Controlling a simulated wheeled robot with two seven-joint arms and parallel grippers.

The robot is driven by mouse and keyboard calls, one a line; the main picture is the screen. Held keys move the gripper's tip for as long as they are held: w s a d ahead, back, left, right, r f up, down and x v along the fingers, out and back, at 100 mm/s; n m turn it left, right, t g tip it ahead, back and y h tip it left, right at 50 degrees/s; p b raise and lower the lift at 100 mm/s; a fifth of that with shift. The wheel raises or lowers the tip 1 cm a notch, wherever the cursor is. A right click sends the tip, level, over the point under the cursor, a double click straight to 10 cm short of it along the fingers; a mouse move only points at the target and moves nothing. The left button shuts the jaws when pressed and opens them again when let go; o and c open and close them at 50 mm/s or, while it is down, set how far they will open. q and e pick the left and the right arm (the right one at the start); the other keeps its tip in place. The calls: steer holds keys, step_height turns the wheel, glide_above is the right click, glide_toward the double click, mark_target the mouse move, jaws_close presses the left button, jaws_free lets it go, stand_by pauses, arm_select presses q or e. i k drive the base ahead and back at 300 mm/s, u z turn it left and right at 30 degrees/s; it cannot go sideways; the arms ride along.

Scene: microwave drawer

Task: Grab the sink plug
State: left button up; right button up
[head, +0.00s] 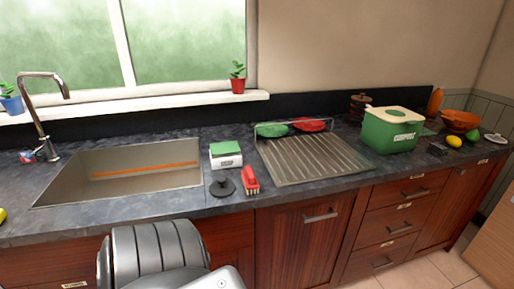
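The sink plug appears to be the dark round disc with a small knob on top (222,187). It lies on the dark stone counter, just right of the sink (190,190), near the counter's front edge. A red brush (250,181) sits close to its right. Neither of my grippers shows in the head view. A grey ribbed part at the bottom of the view looks like my own body and hides part of the cabinet front.
Behind the plug is a white and green box (225,154). A metal drying rack (312,158) with green and red items stands right of the brush. A green compost bin (391,130) is further right. The tap (42,115) rises at left.

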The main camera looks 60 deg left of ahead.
mark_target(222, 188)
steer(key=i, duration=2.35)
steer(key=u, duration=2.8)
